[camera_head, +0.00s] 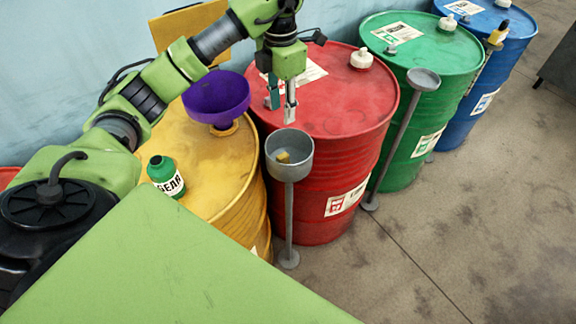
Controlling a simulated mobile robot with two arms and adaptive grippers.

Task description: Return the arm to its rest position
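My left arm (170,75) reaches in from the left over the yellow drum (222,165). Its gripper (281,107) points down above the red drum's top, near its front left side. The two fingers are apart with nothing between them. A purple funnel (217,93) sits on the yellow drum, left of the gripper. My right gripper is not in view.
A grey cup stand (289,169) holding a small yellow piece (283,157) rises just below the gripper. The red drum (330,110), green drum (440,55) and blue drum (500,25) line the wall. Another stand (422,78) is by the green drum.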

